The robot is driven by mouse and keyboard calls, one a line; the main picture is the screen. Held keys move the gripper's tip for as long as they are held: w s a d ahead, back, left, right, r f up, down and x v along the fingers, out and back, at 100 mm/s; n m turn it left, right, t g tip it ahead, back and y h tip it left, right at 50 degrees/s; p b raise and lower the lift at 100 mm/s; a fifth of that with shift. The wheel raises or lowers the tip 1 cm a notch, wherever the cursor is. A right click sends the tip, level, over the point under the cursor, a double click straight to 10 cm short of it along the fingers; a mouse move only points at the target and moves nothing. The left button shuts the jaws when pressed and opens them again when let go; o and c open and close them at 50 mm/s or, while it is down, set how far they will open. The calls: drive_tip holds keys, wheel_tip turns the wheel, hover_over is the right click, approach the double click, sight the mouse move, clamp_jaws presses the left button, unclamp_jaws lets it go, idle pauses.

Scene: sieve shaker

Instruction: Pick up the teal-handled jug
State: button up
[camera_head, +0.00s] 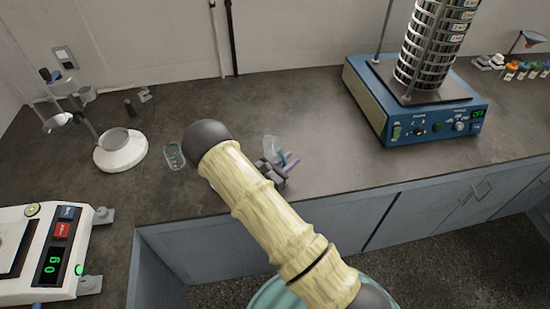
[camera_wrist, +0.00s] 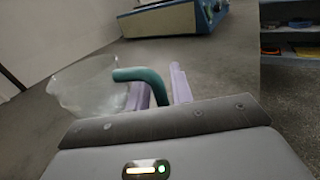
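The jug (camera_wrist: 85,88) is clear, with a teal handle (camera_wrist: 138,75), and stands at the left of the wrist view. In the head view the jug (camera_head: 271,146) is small and partly hidden by my gripper (camera_head: 283,161), near the counter's front edge. My gripper's two pale purple fingers also show in the wrist view (camera_wrist: 160,88). They stand apart, with the handle's downward part between them. A gap shows between the handle and the right finger. The handle's lower end is hidden behind the gripper body.
A glass beaker (camera_head: 173,156) stands left of my arm. A white ring-shaped device (camera_head: 120,150) and a scale (camera_head: 45,250) are farther left. The blue sieve shaker (camera_head: 415,110) stands at right back. The counter between jug and shaker is clear.

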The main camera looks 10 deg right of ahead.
clamp_jaws()
drive_tip(key=shift+r, duration=0.25)
wheel_tip(320, 180, up, 10)
drive_tip(key=shift+f+b, duration=0.25)
drive_tip(key=shift+b, duration=0.2)
idle(0.8)
idle(0.6)
